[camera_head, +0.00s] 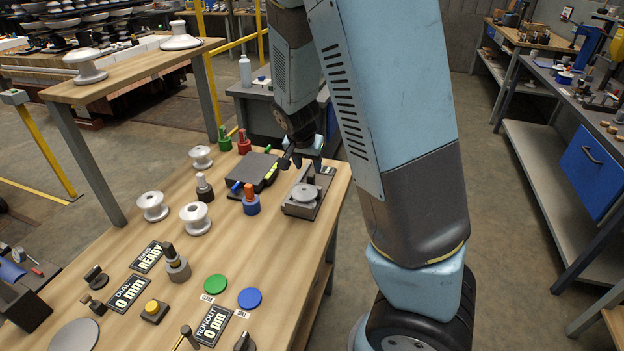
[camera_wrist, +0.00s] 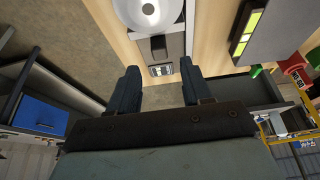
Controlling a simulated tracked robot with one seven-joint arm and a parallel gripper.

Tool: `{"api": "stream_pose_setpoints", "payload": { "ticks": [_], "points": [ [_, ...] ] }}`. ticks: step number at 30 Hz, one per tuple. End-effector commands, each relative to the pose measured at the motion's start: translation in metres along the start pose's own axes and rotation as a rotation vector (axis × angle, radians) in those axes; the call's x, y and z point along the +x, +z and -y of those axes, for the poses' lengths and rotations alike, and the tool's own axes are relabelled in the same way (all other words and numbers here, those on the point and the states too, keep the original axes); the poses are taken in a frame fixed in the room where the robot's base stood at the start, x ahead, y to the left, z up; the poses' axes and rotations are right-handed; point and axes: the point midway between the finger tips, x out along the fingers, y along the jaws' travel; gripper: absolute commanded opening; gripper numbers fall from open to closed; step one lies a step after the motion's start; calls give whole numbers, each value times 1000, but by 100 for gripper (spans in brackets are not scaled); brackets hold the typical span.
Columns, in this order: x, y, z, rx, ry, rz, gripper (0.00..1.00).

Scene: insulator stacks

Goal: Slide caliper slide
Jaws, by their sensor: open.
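The caliper fixture (camera_head: 299,209) is a grey plate at the right edge of the wooden bench, with a pale round disc (camera_head: 305,192) on it. A dark upright block, which looks like the slide, stands behind the disc; it also shows as a dark block in the wrist view (camera_wrist: 152,48), between the white disc (camera_wrist: 148,10) and a small display (camera_wrist: 161,70). My gripper (camera_wrist: 160,88) is open and empty, with its two dark fingers on either side of the display end in the wrist view. In the head view my gripper (camera_head: 303,160) is just behind the fixture, partly hidden. Contact cannot be told.
A dark box (camera_head: 262,167) with yellow-green strips lies left of the fixture. A blue-based peg (camera_head: 251,204), red and green pegs, and white insulators (camera_head: 196,217) stand nearby. Green (camera_head: 215,284) and blue (camera_head: 249,298) buttons and readout plates lie toward the front. Bare wood lies between.

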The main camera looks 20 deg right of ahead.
Motion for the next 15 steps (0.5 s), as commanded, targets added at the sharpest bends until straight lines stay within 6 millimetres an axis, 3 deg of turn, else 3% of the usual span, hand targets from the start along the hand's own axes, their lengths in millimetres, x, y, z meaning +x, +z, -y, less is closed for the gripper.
{"api": "stream_pose_setpoints", "payload": {
  "ticks": [15],
  "points": [
    [60,0,-1,2,2,1,49]
  ]
}}
